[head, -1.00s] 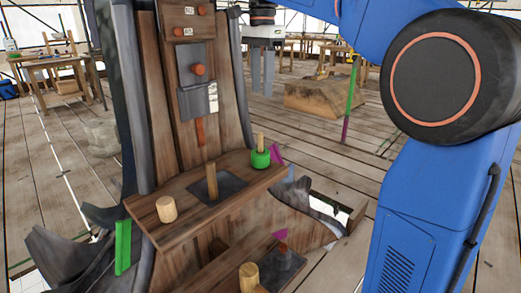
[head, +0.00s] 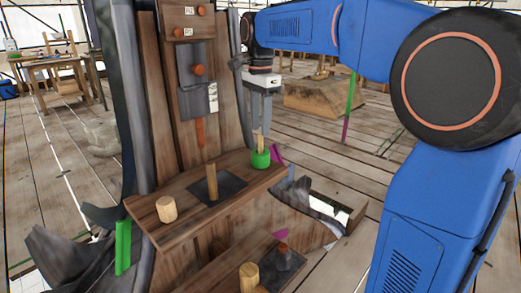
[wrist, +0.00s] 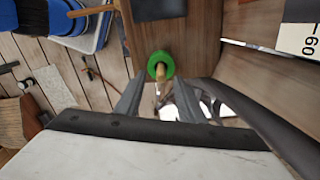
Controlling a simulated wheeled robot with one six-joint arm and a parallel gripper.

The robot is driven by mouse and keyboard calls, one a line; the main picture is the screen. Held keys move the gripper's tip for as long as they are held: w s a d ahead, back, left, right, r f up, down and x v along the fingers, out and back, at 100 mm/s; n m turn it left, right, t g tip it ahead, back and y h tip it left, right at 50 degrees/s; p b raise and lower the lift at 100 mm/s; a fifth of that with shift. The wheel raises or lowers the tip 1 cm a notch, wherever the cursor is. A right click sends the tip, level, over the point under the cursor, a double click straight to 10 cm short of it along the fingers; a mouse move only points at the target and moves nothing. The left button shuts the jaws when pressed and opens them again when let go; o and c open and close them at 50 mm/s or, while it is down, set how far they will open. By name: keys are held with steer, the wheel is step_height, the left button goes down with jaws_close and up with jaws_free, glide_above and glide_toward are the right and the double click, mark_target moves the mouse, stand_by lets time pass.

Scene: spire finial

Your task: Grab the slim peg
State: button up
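A slim wooden peg (head: 258,136) stands upright in a green ring (head: 261,159) at the right end of the wooden ledge. In the wrist view the peg (wrist: 160,75) rises from the green ring (wrist: 160,60), its top near the gap between my fingers. My gripper (head: 261,122) points down above that ring, its fingers (wrist: 160,100) open on either side of the peg's line; I see no contact. Another slender peg (head: 211,183) stands on a dark plate at the middle of the ledge, and a thick short peg (head: 166,208) is at its left.
The wooden ledge (head: 150,222) juts from a tall panel (head: 228,95) with orange knobs. Broken dark pieces flank the ledge. Open plank floor lies to the right.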

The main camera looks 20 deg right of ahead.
mark_target(260, 138)
steer(key=shift+w+f, duration=0.15)
steer(key=shift+f, duration=2.5)
jaws_close()
